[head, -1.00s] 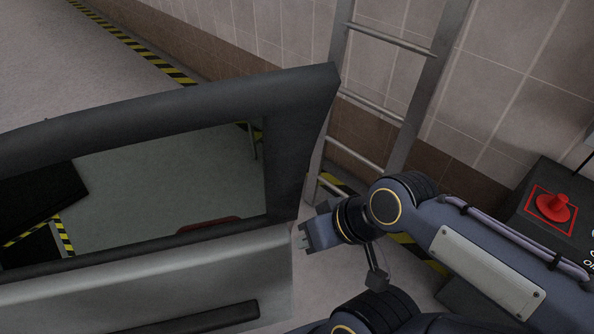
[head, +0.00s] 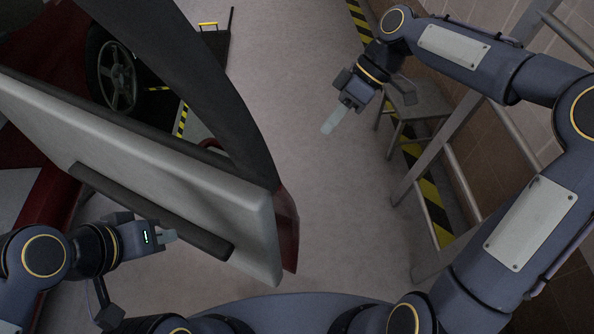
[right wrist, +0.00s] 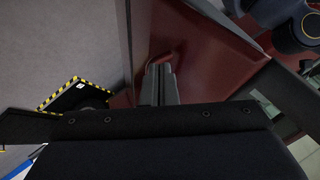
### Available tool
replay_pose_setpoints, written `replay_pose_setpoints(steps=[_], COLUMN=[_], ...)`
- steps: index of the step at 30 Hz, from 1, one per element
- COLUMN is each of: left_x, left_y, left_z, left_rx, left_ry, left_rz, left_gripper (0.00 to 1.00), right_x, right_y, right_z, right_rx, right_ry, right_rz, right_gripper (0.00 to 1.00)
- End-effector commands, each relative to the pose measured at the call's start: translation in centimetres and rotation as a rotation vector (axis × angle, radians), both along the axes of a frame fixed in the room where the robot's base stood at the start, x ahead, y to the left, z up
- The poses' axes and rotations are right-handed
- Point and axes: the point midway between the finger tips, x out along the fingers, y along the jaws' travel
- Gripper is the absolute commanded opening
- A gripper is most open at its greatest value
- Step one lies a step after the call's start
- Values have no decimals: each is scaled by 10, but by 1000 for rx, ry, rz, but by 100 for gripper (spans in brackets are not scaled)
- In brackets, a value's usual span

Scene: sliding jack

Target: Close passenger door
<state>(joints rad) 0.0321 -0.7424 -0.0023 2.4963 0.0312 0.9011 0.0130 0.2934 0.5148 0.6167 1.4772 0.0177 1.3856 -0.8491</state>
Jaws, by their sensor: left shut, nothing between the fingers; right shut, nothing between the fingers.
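The passenger door (head: 215,205) stands open across the left half of the head view. Its pale grey inner panel, dark armrest and dark window frame face me, and a strip of its red outer side shows at the free edge. My left gripper (head: 168,236) is shut and empty at the inner side, by the lower part of the armrest; I cannot tell whether it touches. My right gripper (head: 331,121) is shut and empty, past the door's free edge and apart from it. In the right wrist view its fingers (right wrist: 159,85) point toward a red panel (right wrist: 195,50).
The red car body with a wheel (head: 115,70) is behind the door at the upper left. A metal ladder (head: 455,150) and a small stool (head: 415,100) stand by the tiled wall at right. Grey floor (head: 330,220) between door and ladder is clear.

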Motion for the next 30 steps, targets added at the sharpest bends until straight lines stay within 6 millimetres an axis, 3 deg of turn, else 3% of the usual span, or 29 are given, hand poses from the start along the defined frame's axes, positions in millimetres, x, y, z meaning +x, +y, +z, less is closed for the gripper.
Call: replay_pose_setpoints(steps=[5, 16, 22, 30], left_x=[0, 0, 0, 0], left_y=[0, 0, 0, 0], left_z=[-3, -12, -11, -11], left_rx=[0, 0, 0, 0], left_ry=[0, 0, 0, 0], left_rz=[0, 0, 0, 0], left_gripper=[0, 0, 0, 0], right_x=[-4, -23, -47, -57], right_y=[12, 55, 69, 75], right_z=[-18, -80, -79, -79], right_rx=[3, 2, 2, 2], right_ry=[3, 3, -1, -1], right_rz=[7, 7, 5, 2], right_gripper=[0, 0, 0, 0])
